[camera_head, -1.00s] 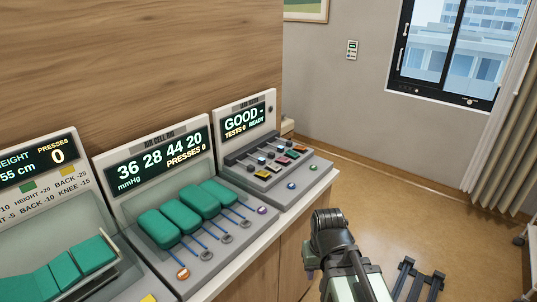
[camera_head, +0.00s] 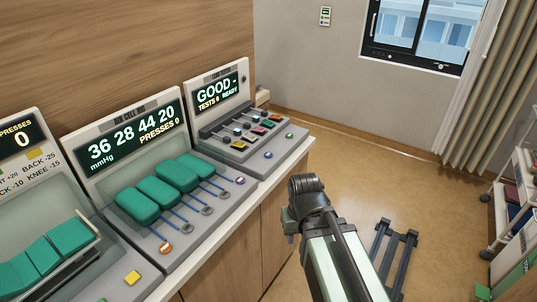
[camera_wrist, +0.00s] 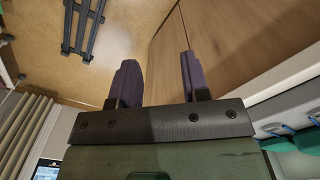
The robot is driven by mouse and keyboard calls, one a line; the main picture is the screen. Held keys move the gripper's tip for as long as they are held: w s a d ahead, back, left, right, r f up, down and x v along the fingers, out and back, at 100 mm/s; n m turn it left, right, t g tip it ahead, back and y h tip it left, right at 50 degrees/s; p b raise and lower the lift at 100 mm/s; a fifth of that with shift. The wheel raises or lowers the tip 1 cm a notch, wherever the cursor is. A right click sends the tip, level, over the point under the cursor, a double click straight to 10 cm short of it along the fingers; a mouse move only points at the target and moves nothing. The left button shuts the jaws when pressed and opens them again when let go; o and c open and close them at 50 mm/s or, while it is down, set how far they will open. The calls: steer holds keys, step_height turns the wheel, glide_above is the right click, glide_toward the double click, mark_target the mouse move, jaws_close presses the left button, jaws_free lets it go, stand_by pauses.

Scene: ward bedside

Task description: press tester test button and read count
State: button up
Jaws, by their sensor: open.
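The tester (camera_head: 222,105) is the grey unit at the far right end of the counter. Its screen (camera_head: 217,89) reads "GOOD -", "TESTS 0" and "READY". Its sloped panel holds several coloured sockets with leads, and a blue button (camera_head: 268,155) and a green button (camera_head: 290,135) at the front; I cannot read any labels by them. In the wrist view my gripper (camera_wrist: 160,78) is open and empty, its two purple fingers apart over floor and cabinet front. In the head view the arm is beside the counter, apart from the tester, and the fingertips are mostly hidden.
The air cell unit (camera_head: 128,143), with green cells and screen "36 28 44 20", stands left of the tester. Another unit with a green bed model (camera_head: 48,250) is further left. A trolley (camera_head: 515,200) stands at the right. Open floor lies beyond the counter.

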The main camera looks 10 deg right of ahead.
jaws_close()
stand_by(1.6)
